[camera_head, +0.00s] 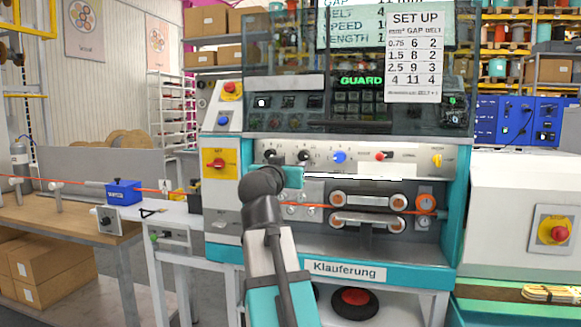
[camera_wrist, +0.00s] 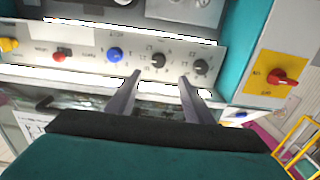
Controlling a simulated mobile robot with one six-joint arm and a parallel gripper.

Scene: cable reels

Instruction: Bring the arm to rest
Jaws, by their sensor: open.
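My gripper (camera_wrist: 161,75) is open and empty in the wrist view, its two dark fingers apart. They point toward a panel strip with two black knobs (camera_wrist: 200,67) and a blue knob (camera_wrist: 115,55); I cannot tell the exact distance. In the head view my arm rises from the bottom middle and bends at a grey joint. Its teal end is in front of the machine (camera_head: 385,272) labelled Klauferung, just below the knob strip. The fingers cannot be made out there.
The strip also has a red knob (camera_head: 380,156) and a yellow knob (camera_head: 437,160). A red-on-yellow main switch (camera_head: 215,163) is at the left. Belt rollers (camera_head: 368,200) and an orange cable are below the strip. A wooden table (camera_head: 75,218) stands left.

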